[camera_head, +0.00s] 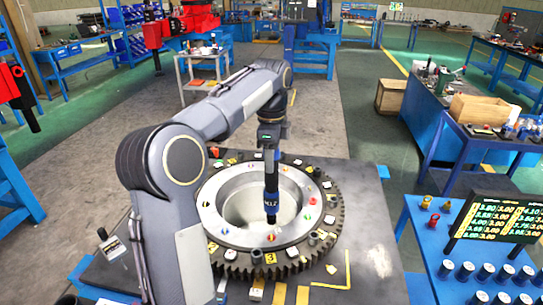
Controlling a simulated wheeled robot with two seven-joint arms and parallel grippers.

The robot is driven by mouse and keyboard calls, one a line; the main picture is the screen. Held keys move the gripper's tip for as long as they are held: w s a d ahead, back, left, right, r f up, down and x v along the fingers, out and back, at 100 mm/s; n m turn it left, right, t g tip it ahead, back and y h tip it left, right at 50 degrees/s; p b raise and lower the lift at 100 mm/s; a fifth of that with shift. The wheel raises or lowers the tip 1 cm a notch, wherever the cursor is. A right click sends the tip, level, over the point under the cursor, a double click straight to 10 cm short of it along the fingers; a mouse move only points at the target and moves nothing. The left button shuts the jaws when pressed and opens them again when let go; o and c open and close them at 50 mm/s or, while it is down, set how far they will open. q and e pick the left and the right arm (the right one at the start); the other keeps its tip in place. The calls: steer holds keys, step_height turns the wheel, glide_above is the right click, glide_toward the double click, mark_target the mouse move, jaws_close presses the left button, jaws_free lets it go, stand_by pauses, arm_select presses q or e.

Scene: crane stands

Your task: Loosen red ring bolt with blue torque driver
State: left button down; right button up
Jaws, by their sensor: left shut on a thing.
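My left gripper (269,146) points down and is shut on a dark blue torque driver (270,188). The driver hangs upright, its lower end over the inner right part of a silver ring (232,232). I cannot tell whether its tip touches anything. The ring sits inside a dark toothed gear (335,220) and carries several small coloured bolt marks. A red mark (312,201) shows on the ring's right side, apart from the driver. My right gripper is not in view.
The gear lies on a grey table (370,240). A blue bench (420,225) at right holds several dark blue cylinders (466,271) and a display (490,223). A wooden box (480,112) sits on a blue table behind. Grey floor (320,125) beyond the gear is clear.

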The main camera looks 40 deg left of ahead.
mark_target(271, 182)
arm_select(q)
steer(key=shift+f+b, duration=1.6)
steer(key=shift+f, duration=1)
steer(key=shift+f+b, duration=0.6)
steer(key=shift+f, duration=0.75)
steer(key=shift+f, duration=0.1)
stand_by(0.5)
